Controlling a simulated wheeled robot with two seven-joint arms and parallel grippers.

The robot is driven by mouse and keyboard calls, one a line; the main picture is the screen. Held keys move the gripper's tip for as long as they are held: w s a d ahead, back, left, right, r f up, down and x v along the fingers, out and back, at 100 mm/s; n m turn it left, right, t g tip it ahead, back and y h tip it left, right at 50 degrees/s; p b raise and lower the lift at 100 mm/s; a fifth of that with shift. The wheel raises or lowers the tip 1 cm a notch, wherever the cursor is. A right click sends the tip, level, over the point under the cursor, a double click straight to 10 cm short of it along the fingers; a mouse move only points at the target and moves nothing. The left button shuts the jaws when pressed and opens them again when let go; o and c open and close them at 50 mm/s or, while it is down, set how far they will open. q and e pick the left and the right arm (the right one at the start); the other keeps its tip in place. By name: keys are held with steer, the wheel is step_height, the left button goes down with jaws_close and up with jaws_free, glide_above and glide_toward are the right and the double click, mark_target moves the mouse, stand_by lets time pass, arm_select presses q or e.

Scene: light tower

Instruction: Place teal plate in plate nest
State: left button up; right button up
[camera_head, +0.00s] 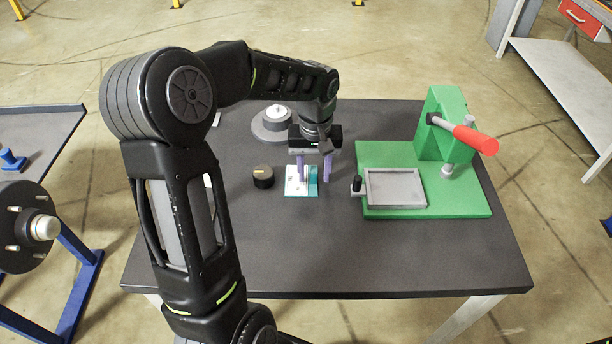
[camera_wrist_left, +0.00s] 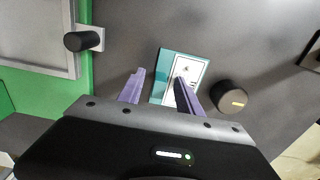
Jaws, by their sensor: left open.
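The teal plate (camera_head: 313,187) lies flat on the dark table, with a white panel covering much of its face. It also shows in the left wrist view (camera_wrist_left: 165,68). My left gripper (camera_head: 314,181) is open, fingers pointing down at the plate; it shows in the left wrist view too (camera_wrist_left: 158,92). One purple finger overlaps the white panel and the other is beside the teal edge. I cannot tell how high the tips are. The plate nest (camera_head: 396,187) is a grey, rimmed, empty recess on the green fixture to the right. My right gripper is not in view.
A black knob-like cylinder (camera_head: 263,177) stands close left of the plate. A round grey piece (camera_head: 272,130) sits behind it. The green press (camera_head: 448,122) with its red handle (camera_head: 475,139) rises behind the nest. The table front (camera_head: 350,255) is clear.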

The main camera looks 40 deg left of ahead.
arm_select(q)
steer(key=shift+f, duration=0.25)
steer(key=shift+c, duration=0.2)
jaws_close()
stand_by(0.5)
